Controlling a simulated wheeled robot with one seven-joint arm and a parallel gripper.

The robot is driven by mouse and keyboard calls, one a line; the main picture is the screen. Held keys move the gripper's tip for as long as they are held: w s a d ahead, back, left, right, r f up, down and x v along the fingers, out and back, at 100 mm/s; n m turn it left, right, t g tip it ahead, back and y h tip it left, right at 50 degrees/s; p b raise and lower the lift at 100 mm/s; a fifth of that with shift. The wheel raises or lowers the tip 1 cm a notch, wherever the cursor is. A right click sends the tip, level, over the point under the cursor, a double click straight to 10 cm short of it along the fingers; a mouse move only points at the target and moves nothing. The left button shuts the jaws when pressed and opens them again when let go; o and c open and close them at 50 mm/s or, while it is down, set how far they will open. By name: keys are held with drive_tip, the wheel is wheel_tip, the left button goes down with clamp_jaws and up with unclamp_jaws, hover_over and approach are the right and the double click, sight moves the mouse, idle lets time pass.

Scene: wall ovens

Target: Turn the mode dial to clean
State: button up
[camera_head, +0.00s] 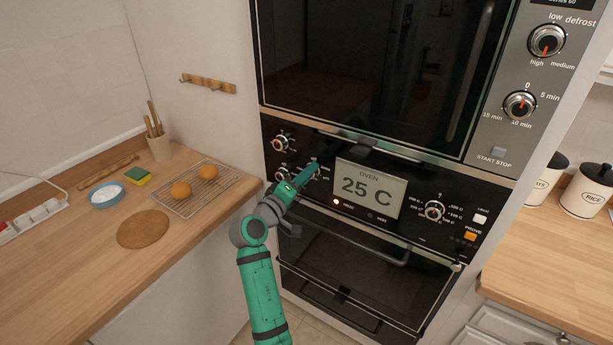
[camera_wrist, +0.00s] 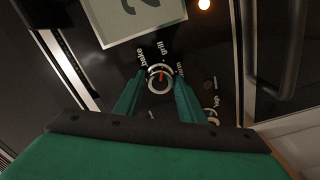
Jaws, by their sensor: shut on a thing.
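The mode dial (camera_wrist: 156,84) is a small round knob with a pale ring and an orange pointer, on the black oven panel. In the wrist view the labels "bake" and "grill" are readable around it. A third label is partly hidden by a finger, and I cannot read "clean". The pointer faces roughly toward "grill". My gripper (camera_wrist: 157,92) is shut on the dial, with one green finger on each side. In the head view my gripper (camera_head: 313,170) reaches the panel just left of the oven display and mostly hides the dial.
The display (camera_head: 369,188) reads 25 C. Two other knobs, an upper one (camera_head: 280,142) and a lower one (camera_head: 282,173), sit close on the left. Another knob (camera_head: 434,211) is right of the display. The oven door handle (camera_head: 355,245) juts out below. A counter (camera_head: 85,260) stands left.

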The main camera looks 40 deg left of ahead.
drive_tip(key=m, duration=2.4)
drive_tip(key=shift+f+m, duration=0.15)
drive_tip(key=shift+m, duration=0.15)
drive_tip(key=shift+d, duration=0.1)
drive_tip(key=o, duration=1)
drive_tip(key=shift+o, duration=0.2)
drive_tip(key=s+d, duration=0.1)
drive_tip(key=s, duration=0.9)
drive_tip(key=shift+s+d, duration=0.25)
drive_tip(key=shift+s, duration=0.1)
